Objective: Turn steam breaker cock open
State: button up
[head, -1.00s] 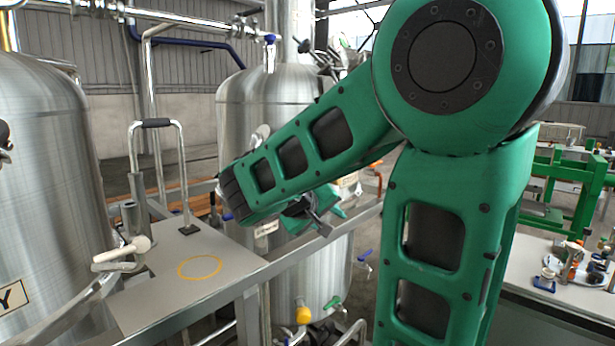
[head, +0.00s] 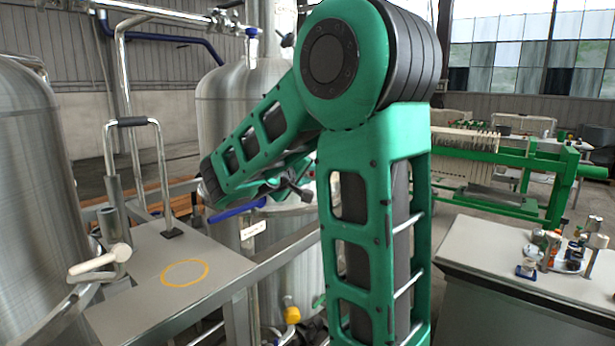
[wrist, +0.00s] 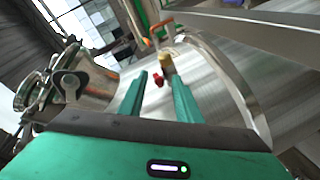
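My gripper (wrist: 160,76) shows in the wrist view as two green fingers, apart, with nothing held between them. A small red knob (wrist: 158,80) and a yellow fitting (wrist: 166,64) appear between and beyond the fingertips, against a shiny steel tank. An orange handle (wrist: 160,30) is farther up. I cannot tell which of these, if any, is the steam breaker cock. In the head view my arm hides much of the middle steel tank (head: 225,100), and the gripper is mostly hidden behind the forearm. A blue handle (head: 237,210) shows below the forearm.
A grey platform (head: 140,290) with a yellow ring and a steel handrail stands at the left, beside another steel tank (head: 30,180). A yellow valve cap (head: 291,314) is low on the middle tank. A bench (head: 490,255) with small items is at the right.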

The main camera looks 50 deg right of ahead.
jog(key=shift+x, duration=1.05)
grip_shut()
